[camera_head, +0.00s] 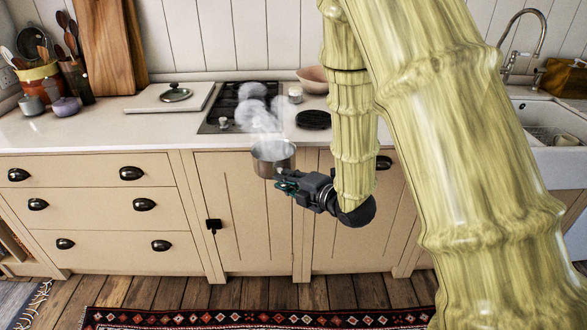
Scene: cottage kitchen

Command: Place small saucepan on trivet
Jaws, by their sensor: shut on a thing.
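The small saucepan (273,160) is a metal pot with steam rising from it. It is held in the air in front of the counter edge, roughly upright. My gripper (284,184) is at the saucepan's lower right side and is shut on it. The handle is not clearly visible behind the gripper. A round black trivet (313,120) lies on the counter to the right of the hob, behind and to the right of the saucepan. My arm hides part of the counter to the right of the trivet.
The hob (221,117) is behind the saucepan. A pink bowl (313,80) and a small jar (295,95) stand behind the trivet. A white board (171,98) with a lid (175,94) lies left of the hob. The counter's left front is clear.

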